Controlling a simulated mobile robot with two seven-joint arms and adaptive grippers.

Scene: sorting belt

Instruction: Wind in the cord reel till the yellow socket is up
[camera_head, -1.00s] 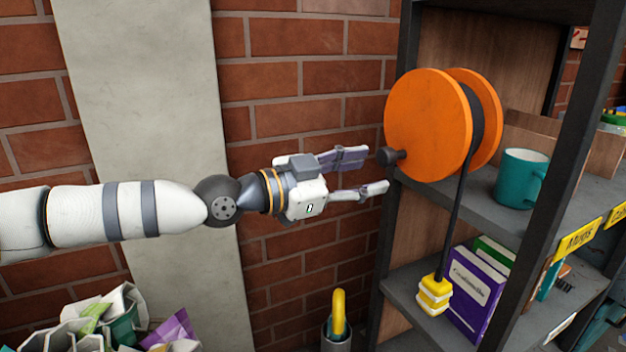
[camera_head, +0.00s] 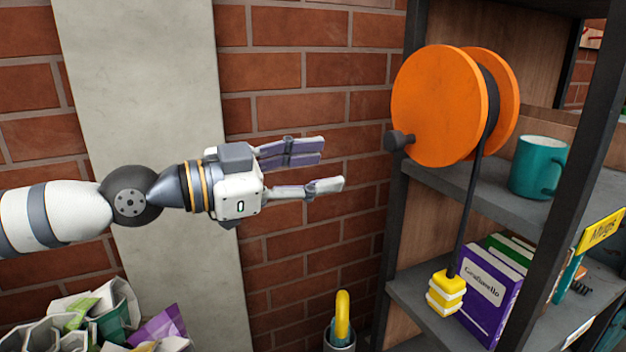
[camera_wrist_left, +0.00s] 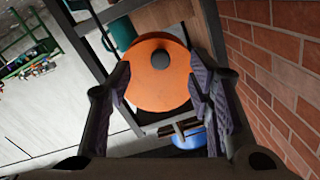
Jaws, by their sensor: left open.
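The cord reel (camera_head: 438,105) has two orange discs and stands in front of the shelf unit. A dark crank knob (camera_head: 398,140) sticks out of the lower left of its front disc. A dark cord (camera_head: 469,205) hangs from the reel. The yellow socket (camera_head: 446,293), banded with white, hangs at its end by the lower shelf, well below the reel. My left gripper (camera_head: 318,168) is open and empty, left of the knob and apart from it. In the left wrist view the reel (camera_wrist_left: 157,88) and its knob (camera_wrist_left: 161,60) show between the open fingers. My right gripper is not in view.
The shelf unit (camera_head: 405,245) holds a teal mug (camera_head: 533,168) on the upper shelf and a purple box (camera_head: 487,295) below. A brick wall (camera_head: 300,75) is behind my arm. Crumpled packets (camera_head: 110,325) lie at lower left, and a yellow handle (camera_head: 342,312) stands near the shelf.

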